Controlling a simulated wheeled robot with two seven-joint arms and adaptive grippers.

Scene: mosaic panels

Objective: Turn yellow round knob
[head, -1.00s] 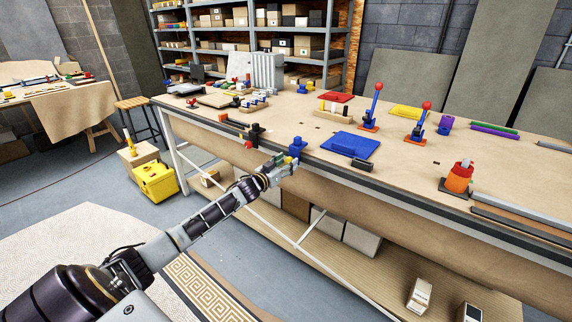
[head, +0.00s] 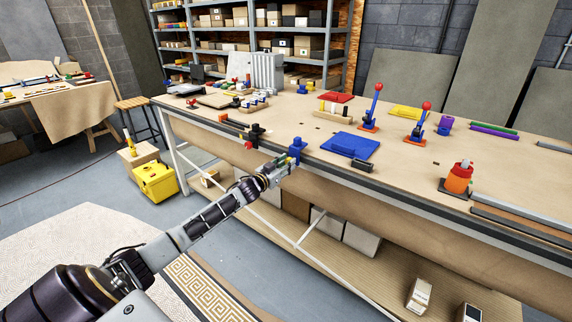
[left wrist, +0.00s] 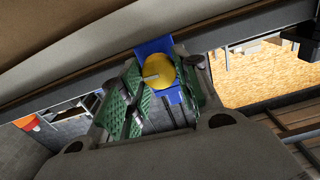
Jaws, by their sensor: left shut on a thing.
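The yellow round knob (left wrist: 160,72) shows in the left wrist view, with a pale pointer bar across its face. It sits on a blue mount (left wrist: 152,46), which in the head view (head: 297,148) is at the front edge of the workbench. My left gripper (head: 284,164) is at this mount. In the left wrist view its green-padded fingers (left wrist: 163,78) lie on both sides of the knob, shut on it. In the head view the knob is hidden by the gripper. My right gripper is in neither view.
The workbench (head: 310,125) holds a blue panel (head: 350,145) right of the mount, red-topped levers (head: 372,112), and an orange button unit (head: 459,178). A black fixture (head: 256,135) is at the front edge to the left. Open floor lies before the bench.

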